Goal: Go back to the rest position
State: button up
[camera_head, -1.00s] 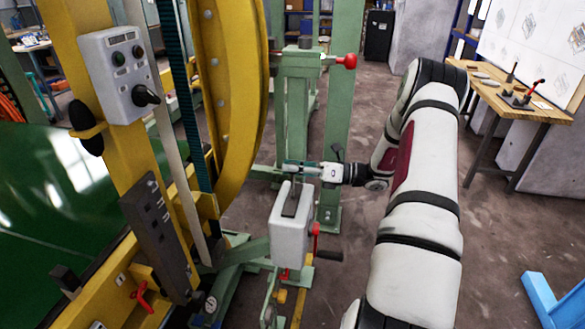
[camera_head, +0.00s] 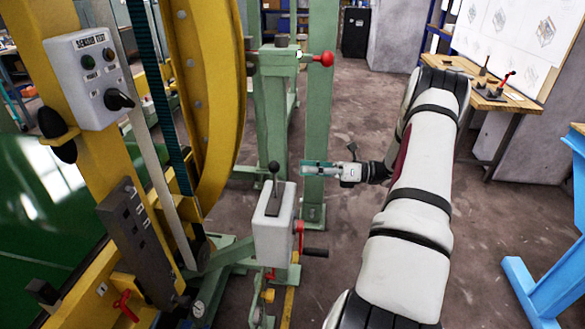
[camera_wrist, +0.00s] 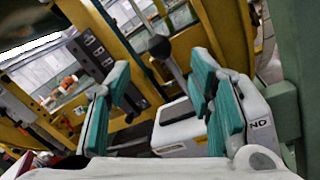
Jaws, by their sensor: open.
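My gripper (camera_head: 308,169) is at the end of my white arm, in the middle of the head view. It stands to the right of a grey lever box (camera_head: 274,225) and a little above it, apart from it and empty. In the wrist view, the teal finger pads of my gripper (camera_wrist: 165,112) are spread wide with nothing between them. The lever box (camera_wrist: 178,128) shows beyond the fingers there. Its upright lever with a black knob (camera_head: 273,168) is in plain view in the head view.
A yellow ring frame (camera_head: 215,90) with a sensor test box (camera_head: 88,75) stands at the left. Green posts (camera_head: 318,120) rise behind my gripper. A wooden workbench (camera_head: 480,90) stands at the back right, a blue frame (camera_head: 550,290) at the right edge. Floor between is clear.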

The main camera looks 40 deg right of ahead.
jog(key=shift+v, duration=0.9)
jog(key=s+a+r+n+g+h+p, duration=0.1)
jog(key=a+r+n+g+h+p, duration=0.1)
jog(key=a+r+n+g, duration=0.65)
jog(key=s+a+r+n+g+h+p, duration=0.1)
jog(key=s+a+r+n+g+p, duration=0.15)
jog(key=a+r+n, duration=0.9)
jog(key=s+a+r+n+h+p, duration=0.1)
jog(key=s+a+r+n+h, duration=0.2)
jog(key=s, duration=0.3)
jog(key=s+a+r+n+t+h+p, duration=0.1)
jog(key=s+a+r+n+h+p, duration=0.1)
jog(key=s+a+n, duration=0.4)
jog(key=s+a+r+n+t+h+p, duration=0.1)
jog(key=s+a+r+n+h, duration=0.3)
jog(key=s, duration=0.4)
jog(key=shift+s+a+n+h+p, duration=0.2)
jog(key=shift+a+n+h+p, duration=0.1)
jog(key=shift+a+h+p, duration=0.3)
jog(key=shift+d+r, duration=0.1)
